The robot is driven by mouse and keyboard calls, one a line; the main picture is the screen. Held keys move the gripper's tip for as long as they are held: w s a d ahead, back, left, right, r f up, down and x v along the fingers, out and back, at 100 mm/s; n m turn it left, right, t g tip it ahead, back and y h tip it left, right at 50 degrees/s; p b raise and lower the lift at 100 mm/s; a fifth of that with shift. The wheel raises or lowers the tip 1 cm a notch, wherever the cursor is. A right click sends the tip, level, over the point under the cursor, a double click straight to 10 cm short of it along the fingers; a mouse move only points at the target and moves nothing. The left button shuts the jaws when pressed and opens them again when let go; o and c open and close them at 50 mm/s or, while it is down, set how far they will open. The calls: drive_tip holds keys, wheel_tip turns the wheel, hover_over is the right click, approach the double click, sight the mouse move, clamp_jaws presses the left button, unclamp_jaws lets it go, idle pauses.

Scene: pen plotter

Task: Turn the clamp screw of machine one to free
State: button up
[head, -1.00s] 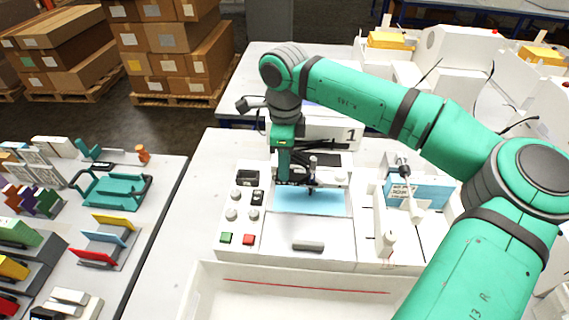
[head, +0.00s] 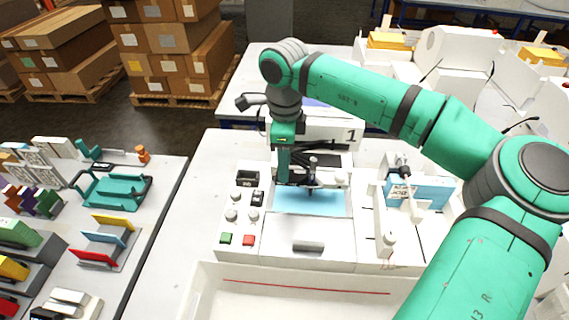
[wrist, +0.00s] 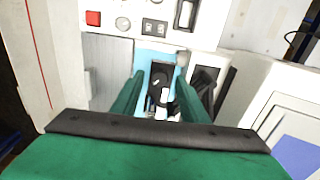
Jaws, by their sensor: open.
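Machine one, a white plotter (head: 228,262) with a "1" sign (head: 351,135), stands on the table below my arm. Its pen carriage (head: 313,180) is over the blue bed (head: 312,203). My gripper (head: 297,184) points down at the carriage. In the wrist view the two green fingers of my gripper (wrist: 163,95) are apart, with the dark and white carriage parts (wrist: 160,97) between and beyond them. I cannot make out the clamp screw itself or whether a finger touches it.
Red and green buttons (head: 238,239) and several knobs sit on the machine's left panel. A white tray (head: 215,290) lies in front. A second machine (head: 390,240) stands close on the right. A side table (head: 150,190) with coloured holders is on the left.

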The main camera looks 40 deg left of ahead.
wheel_tip(320, 180, up, 10)
idle(0.4)
idle(0.5)
